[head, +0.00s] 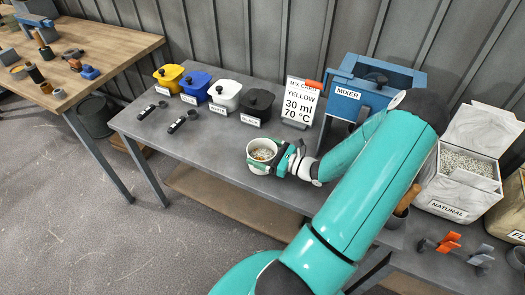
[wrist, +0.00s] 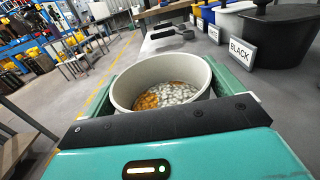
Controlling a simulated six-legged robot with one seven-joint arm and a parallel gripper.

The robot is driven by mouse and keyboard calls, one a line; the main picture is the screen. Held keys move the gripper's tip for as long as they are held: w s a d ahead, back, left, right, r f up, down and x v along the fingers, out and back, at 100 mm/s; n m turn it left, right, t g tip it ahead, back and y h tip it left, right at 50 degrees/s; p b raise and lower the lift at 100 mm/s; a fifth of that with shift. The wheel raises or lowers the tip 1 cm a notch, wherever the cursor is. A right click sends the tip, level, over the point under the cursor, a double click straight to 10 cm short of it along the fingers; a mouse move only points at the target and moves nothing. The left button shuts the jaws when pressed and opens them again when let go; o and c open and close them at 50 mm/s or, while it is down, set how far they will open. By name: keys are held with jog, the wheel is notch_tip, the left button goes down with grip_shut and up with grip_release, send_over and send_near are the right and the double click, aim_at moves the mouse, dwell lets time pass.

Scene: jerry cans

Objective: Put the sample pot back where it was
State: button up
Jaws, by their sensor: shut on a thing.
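The sample pot (head: 262,150) is a round, off-white cup holding mixed orange-yellow and whitish pellets, seen at the front of the grey bench (head: 222,143) in the head view. It also fills the middle of the wrist view (wrist: 160,84), upright and open at the top. My gripper (head: 270,160) is shut on it, with a teal finger on either side. I cannot tell whether the pot's base touches the bench. The blue mixer (head: 368,92) stands behind my arm, partly hidden by it.
Yellow, blue, white and black lidded tubs (head: 257,103) line the bench's back, with labels in front. Two small dark tools (head: 183,121) lie left of the pot. A mix card (head: 299,103) stands behind it. A natural pellet box (head: 463,165) is at right.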

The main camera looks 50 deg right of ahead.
jog(key=o, duration=0.9)
jog(key=shift+s+r, duration=0.1)
jog(key=shift+r, duration=0.1)
jog(key=v, duration=1.2)
